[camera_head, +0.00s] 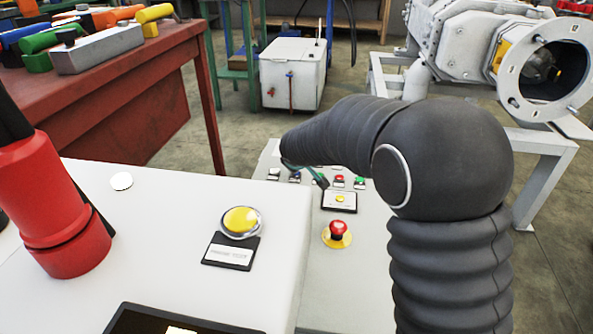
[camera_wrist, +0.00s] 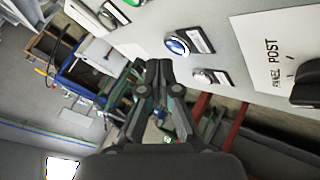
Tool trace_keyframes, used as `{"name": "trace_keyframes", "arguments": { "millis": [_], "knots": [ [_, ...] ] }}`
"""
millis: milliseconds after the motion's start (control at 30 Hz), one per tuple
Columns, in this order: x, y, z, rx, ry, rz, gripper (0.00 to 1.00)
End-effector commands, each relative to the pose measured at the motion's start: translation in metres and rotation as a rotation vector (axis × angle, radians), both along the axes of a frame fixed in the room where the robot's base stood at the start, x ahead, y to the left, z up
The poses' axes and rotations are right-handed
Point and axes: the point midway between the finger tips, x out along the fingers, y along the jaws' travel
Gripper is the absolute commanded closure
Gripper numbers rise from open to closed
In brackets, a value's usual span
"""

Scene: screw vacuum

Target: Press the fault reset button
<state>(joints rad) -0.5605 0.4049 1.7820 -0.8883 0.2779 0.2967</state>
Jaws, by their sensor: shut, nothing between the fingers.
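My gripper (camera_wrist: 158,66) is shut and empty in the wrist view, its fingertips in front of the button panel (camera_wrist: 225,62). A blue button (camera_wrist: 177,47) with a label plate is just up and right of the fingertips. A grey-white button (camera_wrist: 204,77) is to their right. A green button (camera_wrist: 134,2) is at the top edge. The small labels are not readable, so I cannot tell which button is fault reset. In the head view my gripper (camera_head: 318,178) reaches over the panel (camera_head: 285,208) and partly hides its buttons. Contact with a button cannot be told.
A black rotary knob (camera_wrist: 306,88) is at the wrist view's right. In the head view, a red emergency stop (camera_head: 337,231) and a yellow button (camera_head: 340,198) are on the panel. A large yellow button (camera_head: 241,221) and a red cylinder (camera_head: 62,205) are on the nearer surface.

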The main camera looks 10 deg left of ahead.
Motion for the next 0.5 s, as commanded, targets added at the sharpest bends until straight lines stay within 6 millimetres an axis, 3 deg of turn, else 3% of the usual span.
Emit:
{"name": "trace_keyframes", "arguments": {
  "millis": [333,500],
  "knots": [
    [0.000,0.000,0.002,0.000,0.000,0.000,1.00],
    [0.000,0.000,0.013,0.000,-0.001,0.000,1.00]
  ]
}}
